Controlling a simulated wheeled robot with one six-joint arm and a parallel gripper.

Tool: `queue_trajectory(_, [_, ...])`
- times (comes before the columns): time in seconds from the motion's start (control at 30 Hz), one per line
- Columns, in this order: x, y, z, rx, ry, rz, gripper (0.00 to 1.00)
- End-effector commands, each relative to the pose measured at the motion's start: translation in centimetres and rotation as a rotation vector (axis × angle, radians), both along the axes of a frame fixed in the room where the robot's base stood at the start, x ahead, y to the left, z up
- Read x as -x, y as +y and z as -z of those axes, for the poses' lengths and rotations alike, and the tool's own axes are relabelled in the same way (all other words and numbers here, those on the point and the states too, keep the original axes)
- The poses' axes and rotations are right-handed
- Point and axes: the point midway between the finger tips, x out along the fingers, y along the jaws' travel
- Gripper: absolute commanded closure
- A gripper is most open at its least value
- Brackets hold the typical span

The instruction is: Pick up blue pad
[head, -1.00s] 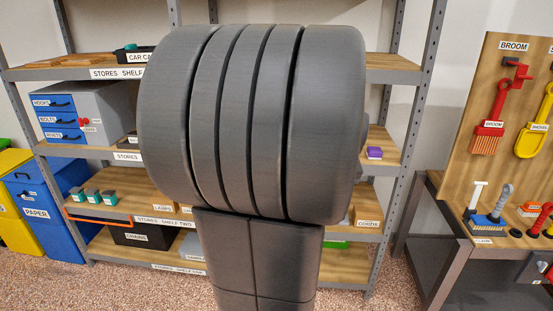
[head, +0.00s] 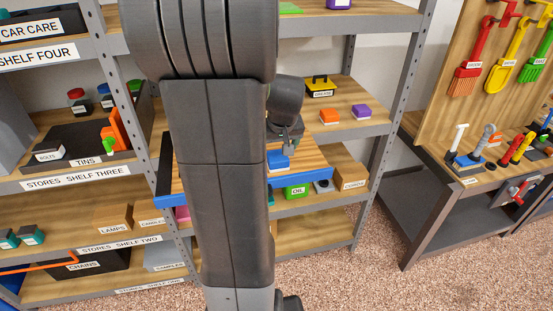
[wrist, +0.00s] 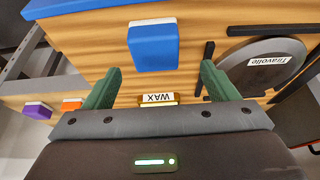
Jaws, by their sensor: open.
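The blue pad (head: 278,160) sits on a wooden board with a blue front edge, just below and left of my gripper in the head view.
An orange pad (head: 329,116) and a purple pad (head: 361,111) lie on the shelf to the right. A WAX label (wrist: 158,98) shows between my fingers. A grey round item (wrist: 265,65) is near the right finger. A green OIL box (head: 297,191) stands below the board.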

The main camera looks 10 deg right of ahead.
Motion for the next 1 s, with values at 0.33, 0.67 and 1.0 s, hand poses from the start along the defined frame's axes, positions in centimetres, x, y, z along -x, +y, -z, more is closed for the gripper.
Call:
queue_trajectory(0.33, [-0.8, -0.4, 2.6, -0.002, 0.005, 0.001, 0.2])
queue_trajectory(0.67, [-1.8, -0.4, 5.2, 0.0, 0.001, 0.0, 0.2])
queue_trajectory(1.0, [-1.8, -0.4, 5.2, 0.001, 0.0, 0.0, 0.44])
